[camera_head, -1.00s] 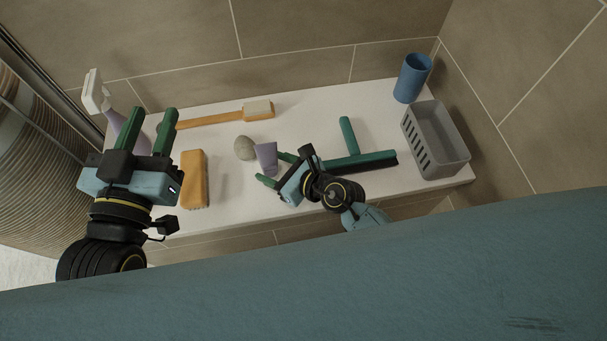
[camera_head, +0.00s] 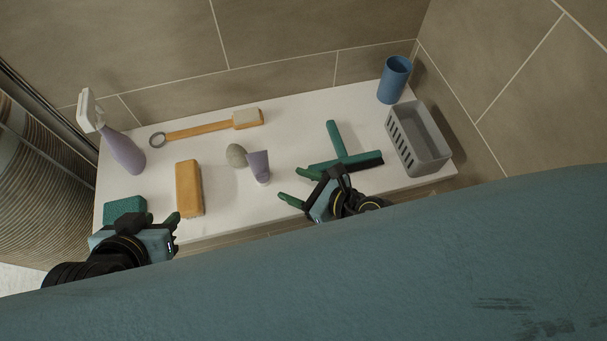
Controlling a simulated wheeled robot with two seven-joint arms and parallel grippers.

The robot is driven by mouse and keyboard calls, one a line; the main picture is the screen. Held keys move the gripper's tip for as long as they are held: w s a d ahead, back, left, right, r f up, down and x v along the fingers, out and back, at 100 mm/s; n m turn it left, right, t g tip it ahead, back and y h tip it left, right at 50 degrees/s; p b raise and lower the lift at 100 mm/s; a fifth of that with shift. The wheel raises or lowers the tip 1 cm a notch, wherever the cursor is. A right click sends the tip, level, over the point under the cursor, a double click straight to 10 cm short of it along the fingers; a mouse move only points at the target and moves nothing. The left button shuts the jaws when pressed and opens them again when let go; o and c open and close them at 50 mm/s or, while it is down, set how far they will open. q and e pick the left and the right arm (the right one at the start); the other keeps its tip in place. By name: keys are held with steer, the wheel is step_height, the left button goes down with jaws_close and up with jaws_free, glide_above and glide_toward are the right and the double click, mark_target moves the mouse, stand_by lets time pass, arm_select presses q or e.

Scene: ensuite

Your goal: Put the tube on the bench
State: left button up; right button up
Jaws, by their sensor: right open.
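The small purple tube (camera_head: 259,164) stands on the white bench (camera_head: 225,215), near its middle, with its pale cap end down. My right gripper (camera_head: 299,187) is open and empty, just right of the tube and apart from it. My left gripper (camera_head: 158,218) is at the front left corner of the bench, well away from the tube. Its fingers look apart, with nothing visible between them, though they are seen end-on.
Around the tube lie a grey stone (camera_head: 237,155), an orange sponge block (camera_head: 189,188), a wooden brush (camera_head: 215,125) and a green squeegee (camera_head: 345,158). A spray bottle (camera_head: 122,150) and green sponge (camera_head: 125,208) are left; a blue cup (camera_head: 394,80) and grey basket (camera_head: 419,142) are right.

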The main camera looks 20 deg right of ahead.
steer(key=w+d+r+m+t+h, duration=0.35)
steer(key=d+r+m+t, duration=0.2)
steer(key=r+m, duration=0.65)
steer(key=d+r+m+h, duration=0.3)
steer(key=d+m+h, duration=0.45)
steer(key=m, duration=0.95)
steer(key=s+a+f+m+g+y, duration=0.1)
steer(key=s+f+m+g+y, duration=0.2)
steer(key=s+m+g, duration=0.4)
steer(key=s+m, duration=0.2)
steer(key=m, duration=0.4)
steer(key=shift+s+f, duration=0.2)
steer(key=shift+s, duration=0.2)
steer(key=shift+c, duration=0.5)
